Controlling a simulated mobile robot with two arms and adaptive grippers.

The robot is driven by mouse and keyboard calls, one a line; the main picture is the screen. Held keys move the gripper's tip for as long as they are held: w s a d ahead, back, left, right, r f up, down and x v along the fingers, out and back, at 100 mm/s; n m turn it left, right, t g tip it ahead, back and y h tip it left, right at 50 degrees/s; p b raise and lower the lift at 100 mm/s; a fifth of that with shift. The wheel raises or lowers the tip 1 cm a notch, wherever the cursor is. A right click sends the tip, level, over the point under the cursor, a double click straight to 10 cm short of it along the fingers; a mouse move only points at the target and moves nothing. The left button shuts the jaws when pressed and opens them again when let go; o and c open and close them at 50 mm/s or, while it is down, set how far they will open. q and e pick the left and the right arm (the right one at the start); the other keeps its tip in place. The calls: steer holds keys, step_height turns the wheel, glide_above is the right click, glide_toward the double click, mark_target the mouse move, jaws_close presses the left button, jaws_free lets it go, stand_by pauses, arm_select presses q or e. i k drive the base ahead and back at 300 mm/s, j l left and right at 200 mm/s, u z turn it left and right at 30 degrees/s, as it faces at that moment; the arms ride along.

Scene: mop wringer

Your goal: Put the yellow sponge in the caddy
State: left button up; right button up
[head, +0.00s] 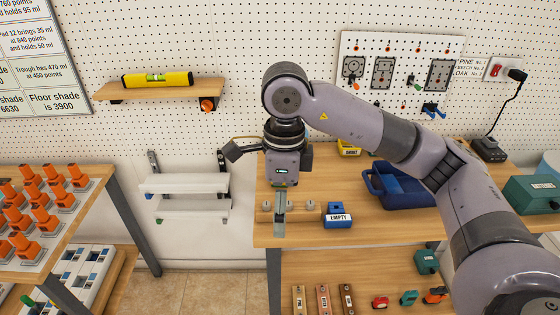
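A yellow block with a dark label (349,147), which may be the yellow sponge, sits at the back of the wooden bench, partly hidden by my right arm. A blue open container (382,187), which looks like the caddy, stands on the bench to its right; my arm covers part of it. My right gripper (281,212) points down over the bench's left front part, left of both. Its fingers are seen too edge-on to tell open from shut. No held object is clear. My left gripper is not in view.
A blue block labelled EMPTY (338,216) and small round knobs (310,205) are near the gripper. A green box (530,194) is at the right. A shelf with a yellow level (157,80) hangs at left. Orange parts fill the left table (78,225).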

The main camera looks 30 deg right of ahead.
mark_target(421, 190)
steer(key=i+l, duration=0.65)
steer(key=i, duration=0.3)
